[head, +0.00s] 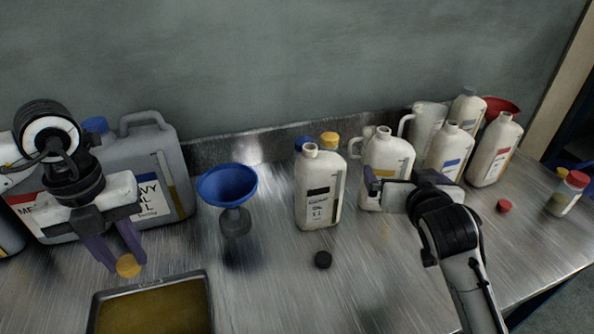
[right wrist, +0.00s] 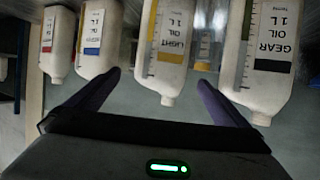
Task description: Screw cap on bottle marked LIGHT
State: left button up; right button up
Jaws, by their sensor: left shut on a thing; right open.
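The white bottle marked LIGHT (right wrist: 172,45) stands upright with a yellow label band and a bare white neck. It also shows in the head view (head: 388,156), its lower part partly hidden by my right gripper. My right gripper (head: 405,180) is open in front of this bottle. In the right wrist view the bottle appears upside down between the open fingers (right wrist: 160,80), not gripped. My left gripper (head: 126,258) is shut on a yellow cap (head: 128,267), held at the left, near the tray and away from the bottle.
The GEAR OIL bottle (head: 318,190) stands left of the LIGHT bottle, with a black cap (head: 323,260) before it. A blue funnel (head: 228,186), grey jug (head: 150,160) and oil tray (head: 207,300) are left. Bottles (head: 495,150) and a red cap (head: 504,206) are right.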

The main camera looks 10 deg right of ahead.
aim_at(393, 166)
pick_arm(q)
jog(key=shift+s, duration=0.2)
pick_arm(e)
jog(key=shift+s, duration=0.15)
pick_arm(q)
jog(key=shift+r, duration=0.15)
pick_arm(e)
jog(key=x, duration=0.6)
jog(key=shift+w+f, duration=0.25)
jog(key=shift+w, duration=0.1)
pick_arm(q)
jog(key=shift+r+p, duration=0.3)
jog(key=shift+p, duration=0.15)
pick_arm(e)
jog(key=shift+f+x, duration=0.1)
jog(key=shift+x, duration=1.2)
jog(key=shift+f+x, duration=0.15)
jog(key=shift+x, duration=1.2)
jog(key=shift+a, duration=0.2)
jog(key=c, duration=1.7)
jog(key=shift+r, duration=0.2)
jog(key=shift+c, duration=1.4)
